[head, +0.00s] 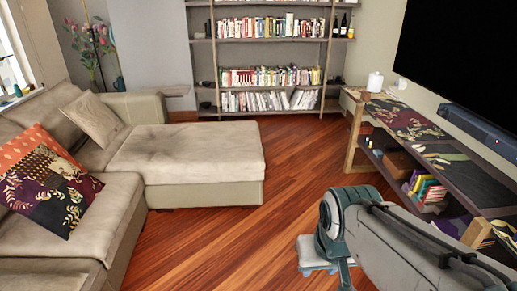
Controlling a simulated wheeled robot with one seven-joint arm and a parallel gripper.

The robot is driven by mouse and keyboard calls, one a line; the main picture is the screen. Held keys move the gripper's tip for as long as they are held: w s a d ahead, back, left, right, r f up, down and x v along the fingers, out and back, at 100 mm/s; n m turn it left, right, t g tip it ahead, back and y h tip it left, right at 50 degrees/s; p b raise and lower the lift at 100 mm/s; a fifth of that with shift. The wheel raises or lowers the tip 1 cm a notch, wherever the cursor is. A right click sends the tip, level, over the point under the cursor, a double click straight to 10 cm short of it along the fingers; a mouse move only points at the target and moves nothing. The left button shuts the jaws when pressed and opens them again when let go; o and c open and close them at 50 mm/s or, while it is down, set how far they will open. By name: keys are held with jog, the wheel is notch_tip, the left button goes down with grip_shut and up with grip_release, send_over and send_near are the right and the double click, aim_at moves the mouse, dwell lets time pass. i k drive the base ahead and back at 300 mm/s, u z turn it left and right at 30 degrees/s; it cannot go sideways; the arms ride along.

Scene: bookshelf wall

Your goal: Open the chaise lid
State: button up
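The chaise (190,155) is the beige end section of the sofa, left of centre in the head view. Its flat padded top, the lid, lies level on the lighter base (205,195) and looks closed. A seam runs between top and base along the front edge. My arm comes in from the lower right. What seems to be my gripper (318,253) is low, below the arm's bend, partly hidden by my arm. It is to the right of the chaise and apart from it, over the floor. Its fingers cannot be made out.
Bare wooden floor (275,160) lies between the chaise and the low shelf unit (354,137) on the right. The rest of the sofa (115,190), with several cushions, fills the left. A bookshelf (328,60) stands at the back, and a television (465,50) hangs at right.

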aim_at(254, 176)
jog(key=u, duration=0.1)
jog(key=k, duration=0.35)
jog(key=z, duration=1.2)
jog(key=i, duration=2.15)
jog(key=u, duration=1.05)
jog(key=i, duration=0.55)
jog(key=u, duration=0.55)
